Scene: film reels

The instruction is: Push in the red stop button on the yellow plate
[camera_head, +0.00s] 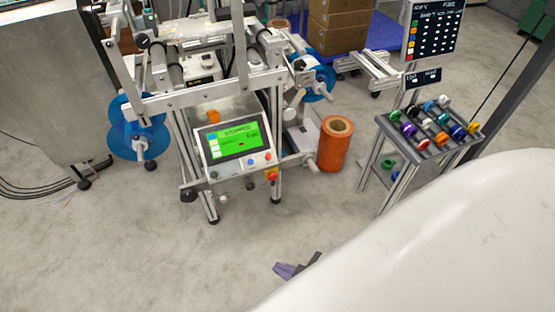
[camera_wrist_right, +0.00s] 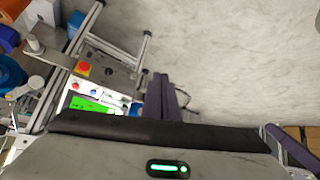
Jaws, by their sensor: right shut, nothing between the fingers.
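The red stop button (camera_head: 272,174) sits on a small yellow plate (camera_head: 272,180) below the lower right corner of the machine's control panel. In the right wrist view the red button (camera_wrist_right: 84,68) shows at upper left, on its yellow plate (camera_wrist_right: 79,74). My right gripper (camera_head: 281,269) shows as dark purple fingers at the bottom of the head view, in front of and apart from the button. In the right wrist view my right gripper (camera_wrist_right: 160,78) has its fingers together, empty, to the right of the button. My left gripper is not in view.
The control panel has a green screen (camera_head: 234,140) and small buttons. An orange roll (camera_head: 335,144) stands right of the machine. A rack (camera_head: 391,134) with coloured reels is farther right. Open floor (camera_head: 150,250) lies in front. My large white arm link covers the lower right.

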